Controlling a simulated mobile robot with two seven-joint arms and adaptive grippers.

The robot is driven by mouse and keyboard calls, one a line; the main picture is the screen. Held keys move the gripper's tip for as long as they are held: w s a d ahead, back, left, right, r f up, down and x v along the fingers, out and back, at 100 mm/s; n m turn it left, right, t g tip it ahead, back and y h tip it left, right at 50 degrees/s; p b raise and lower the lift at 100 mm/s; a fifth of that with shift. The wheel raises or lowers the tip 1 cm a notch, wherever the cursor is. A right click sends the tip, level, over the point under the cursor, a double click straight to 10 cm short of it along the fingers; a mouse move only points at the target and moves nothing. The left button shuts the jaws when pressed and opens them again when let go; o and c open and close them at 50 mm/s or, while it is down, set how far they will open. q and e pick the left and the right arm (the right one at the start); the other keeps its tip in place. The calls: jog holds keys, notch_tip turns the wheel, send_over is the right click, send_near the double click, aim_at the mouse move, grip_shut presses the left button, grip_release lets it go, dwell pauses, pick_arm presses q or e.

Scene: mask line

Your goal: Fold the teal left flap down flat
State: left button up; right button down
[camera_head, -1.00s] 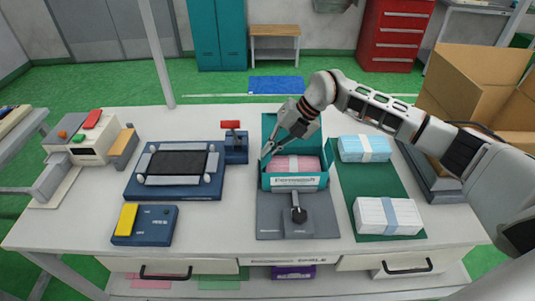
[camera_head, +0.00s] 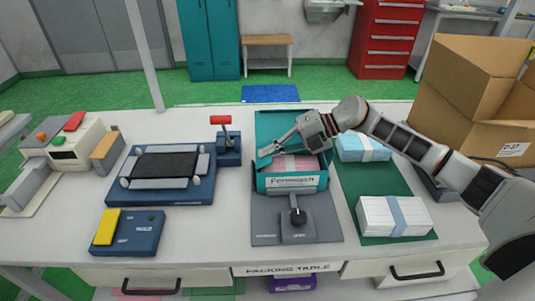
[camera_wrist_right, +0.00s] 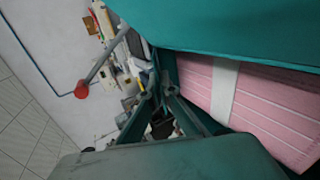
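The teal mask box (camera_head: 262,181) stands on the grey fixture on the table, with its back lid panel (camera_head: 280,121) upright. Pink masks with a white band (camera_head: 293,163) lie inside; they also show in the wrist view (camera_wrist_right: 275,110). My right gripper (camera_head: 267,151) reaches in from the right over the box, its fingertips at the left side. In the wrist view the fingers (camera_wrist_right: 160,95) converge at their tips, with nothing seen between them. My left gripper is out of view.
Blue mask packs (camera_head: 362,148) and white packs (camera_head: 394,215) lie on the green mat right of the box. A lever (camera_head: 298,217) stands in front. A red-handled device (camera_head: 228,146) and a dark tray fixture (camera_head: 165,166) are on the left. A cardboard box (camera_head: 465,80) is at the right.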

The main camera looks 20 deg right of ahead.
jog(key=c, duration=2.3)
grip_release()
jog(key=shift+c, duration=0.2)
jog(key=v, duration=1.2)
jog(key=shift+c, duration=0.4)
